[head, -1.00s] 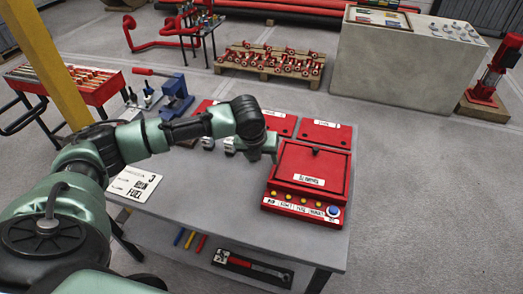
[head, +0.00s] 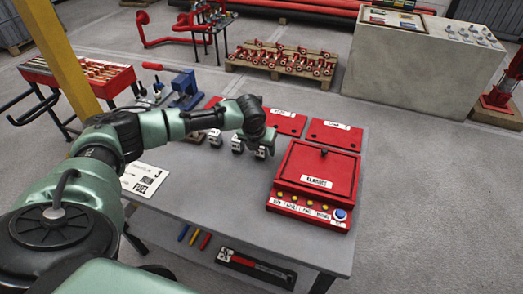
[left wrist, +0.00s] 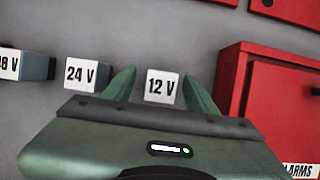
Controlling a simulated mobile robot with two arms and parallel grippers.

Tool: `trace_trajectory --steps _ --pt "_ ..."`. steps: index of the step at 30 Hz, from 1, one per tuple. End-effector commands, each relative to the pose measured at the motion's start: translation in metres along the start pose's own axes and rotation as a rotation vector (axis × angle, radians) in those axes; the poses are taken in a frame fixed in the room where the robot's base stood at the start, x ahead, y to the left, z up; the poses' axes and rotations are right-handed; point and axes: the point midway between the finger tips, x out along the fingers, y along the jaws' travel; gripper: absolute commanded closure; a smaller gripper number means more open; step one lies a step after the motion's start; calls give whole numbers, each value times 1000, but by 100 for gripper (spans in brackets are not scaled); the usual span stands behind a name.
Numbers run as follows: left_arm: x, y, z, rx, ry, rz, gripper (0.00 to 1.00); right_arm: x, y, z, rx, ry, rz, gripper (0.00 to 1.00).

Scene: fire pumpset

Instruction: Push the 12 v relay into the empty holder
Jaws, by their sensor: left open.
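The 12 V relay (left wrist: 162,86), a small block with a white labelled face, stands on the grey bench between the two green fingers of my left gripper (left wrist: 160,88) in the left wrist view. The fingers are open, one on each side, with a gap to the relay. In the head view my left gripper (head: 262,150) is low over the bench, left of the red alarms box (head: 316,168), and largely covers the relay. The empty holder cannot be made out in either view. My right gripper is not in view.
The 24 V relay (left wrist: 80,73) stands just left of the gripper, with another relay (left wrist: 22,64) farther left. The red box's side is close on the right. Flat red panels (head: 334,135) lie behind.

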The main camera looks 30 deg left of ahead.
Motion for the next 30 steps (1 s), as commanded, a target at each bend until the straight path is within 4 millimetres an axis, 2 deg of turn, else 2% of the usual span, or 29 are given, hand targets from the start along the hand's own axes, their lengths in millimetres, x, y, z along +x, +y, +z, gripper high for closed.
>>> trace_trajectory --steps 3,4,9,10,19,23,26,30 --pt "0 0 0 0 0 0 43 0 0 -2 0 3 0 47" --pt "0 0 0 0 0 0 48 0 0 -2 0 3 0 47" --pt "0 0 0 0 0 0 96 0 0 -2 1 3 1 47" --pt "0 0 0 0 0 0 100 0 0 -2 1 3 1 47" --pt "-2 0 1 0 -2 -1 100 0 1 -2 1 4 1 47" --pt "-9 -1 5 -1 -3 -1 100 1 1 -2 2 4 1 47" --pt "-20 0 10 -1 -4 -1 100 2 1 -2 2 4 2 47" --pt "-46 -1 21 -2 -6 -3 100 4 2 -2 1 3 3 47"
